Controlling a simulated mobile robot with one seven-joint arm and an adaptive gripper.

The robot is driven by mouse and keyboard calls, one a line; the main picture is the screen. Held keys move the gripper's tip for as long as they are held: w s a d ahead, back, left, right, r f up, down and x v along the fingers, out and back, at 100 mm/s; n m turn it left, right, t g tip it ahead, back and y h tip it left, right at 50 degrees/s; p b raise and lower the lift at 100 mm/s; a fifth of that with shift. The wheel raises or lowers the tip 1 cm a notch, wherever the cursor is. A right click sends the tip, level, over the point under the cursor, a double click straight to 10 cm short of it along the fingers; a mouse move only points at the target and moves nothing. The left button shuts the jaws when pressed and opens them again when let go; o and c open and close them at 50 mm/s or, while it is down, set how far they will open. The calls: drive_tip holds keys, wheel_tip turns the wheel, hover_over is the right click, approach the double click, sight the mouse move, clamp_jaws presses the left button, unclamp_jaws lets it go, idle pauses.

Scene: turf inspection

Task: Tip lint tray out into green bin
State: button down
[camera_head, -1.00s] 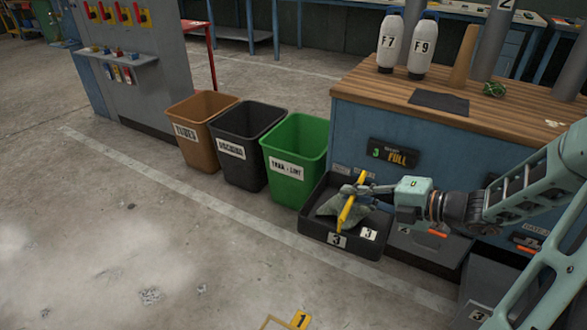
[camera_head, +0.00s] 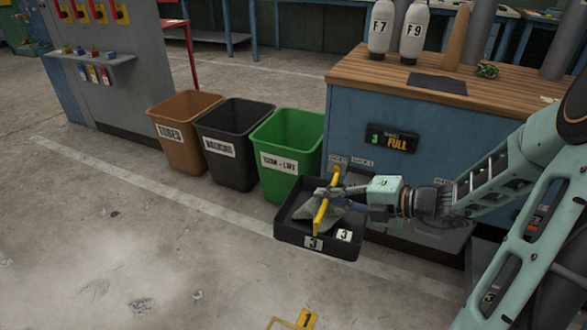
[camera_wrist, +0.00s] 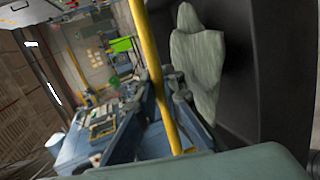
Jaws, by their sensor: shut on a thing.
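The black lint tray (camera_head: 290,234), marked 3, hangs in the air in front of the blue bench, with a grey-green clump of lint (camera_head: 338,216) in it. A yellow bar handle (camera_head: 320,212) crosses above it. My gripper (camera_head: 328,193) is shut on the handle. In the wrist view the yellow handle (camera_wrist: 155,75) runs between my fingers, with the lint (camera_wrist: 197,60) beside it. The tray looks about level in the head view. The green bin (camera_head: 268,178), labelled for lint, stands on the floor just left of and behind the tray, its mouth open upward.
A black bin (camera_head: 224,170) and a brown bin (camera_head: 178,155) stand left of the green one. The blue bench (camera_head: 350,115) with a wooden top holds white bottles (camera_head: 413,42) and a "3 FULL" display (camera_head: 392,139). Floor at the front left is open.

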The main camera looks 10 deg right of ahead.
idle(0.4)
wheel_tip(320, 180, up, 3)
drive_tip(key=p, duration=0.3)
drive_tip(key=shift+w+r, duration=0.1)
